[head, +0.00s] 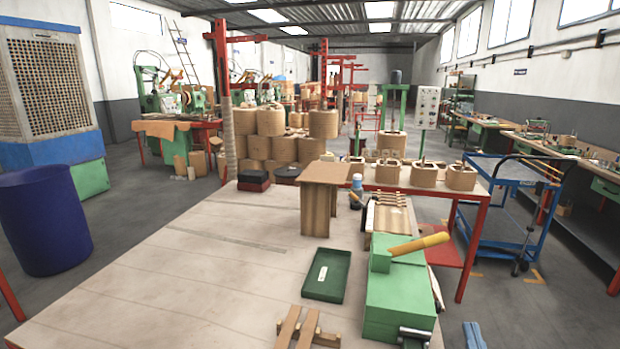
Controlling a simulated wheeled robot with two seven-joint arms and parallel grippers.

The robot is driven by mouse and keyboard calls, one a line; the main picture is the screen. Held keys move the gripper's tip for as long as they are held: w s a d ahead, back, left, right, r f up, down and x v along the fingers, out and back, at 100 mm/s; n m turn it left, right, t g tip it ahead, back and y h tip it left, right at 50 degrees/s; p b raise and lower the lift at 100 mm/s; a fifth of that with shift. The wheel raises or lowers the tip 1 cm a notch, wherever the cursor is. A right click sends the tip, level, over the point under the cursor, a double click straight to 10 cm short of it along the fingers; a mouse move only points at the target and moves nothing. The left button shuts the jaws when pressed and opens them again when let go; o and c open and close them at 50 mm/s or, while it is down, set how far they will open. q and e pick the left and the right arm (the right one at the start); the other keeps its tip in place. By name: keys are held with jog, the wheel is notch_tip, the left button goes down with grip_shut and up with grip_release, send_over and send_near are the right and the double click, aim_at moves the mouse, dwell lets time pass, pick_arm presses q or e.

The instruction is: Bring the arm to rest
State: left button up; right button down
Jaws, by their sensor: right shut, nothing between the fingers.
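My right gripper (473,335) shows only as a small blue tip at the bottom edge of the head view, right of the green machine. Its fingers are shut and nothing shows between them. The rest of it and its arm are out of the picture. It appears apart from the table, with grey floor behind it. My left gripper is not in view.
A wooden table (160,270) fills the front. On it are a green machine (400,300) with a yellow handle, a dark green tray (327,275), a brown box-like stand (322,200) and wooden pieces (298,328). A blue trolley (500,235) stands right; a blue drum (45,220) stands left.

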notch_tip(320, 180, up, 5)
jog(key=w+d+n+y, duration=0.25)
jog(key=n+y, duration=0.25)
jog(key=n, duration=0.4)
jog(key=s+d+f+m+g+h, duration=0.1)
jog(key=s+d+f+g, duration=0.15)
jog(key=f, duration=0.75)
jog(key=s+d+f+m+g+h, duration=0.1)
jog(key=s+d+f+g+h, duration=0.2)
jog(key=f, duration=0.7)
jog(key=s+d+f+m+g, duration=0.1)
jog(key=d+f+g, duration=0.25)
jog(key=f, duration=0.65)
jog(key=s+d+f+g+h, duration=0.1)
jog(key=s+d+f+g, duration=0.3)
jog(key=s, duration=0.5)
jog(key=s+d+f+g, duration=0.2)
jog(key=s+f, duration=0.4)
jog(key=s, duration=0.3)
jog(key=s+d+f+g+h, duration=0.1)
jog(key=s+d+f+g, duration=0.3)
jog(key=s, duration=0.5)
jog(key=s+a+f+m+y, duration=0.1)
jog(key=a+f, duration=0.3)
jog(key=a, duration=1.1)
jog(key=s+a+f+m+y, duration=0.1)
jog(key=a+f+y, duration=0.3)
jog(key=a, duration=1.1)
jog(key=shift+s+f, duration=0.4)
jog(key=shift+s, duration=0.05)
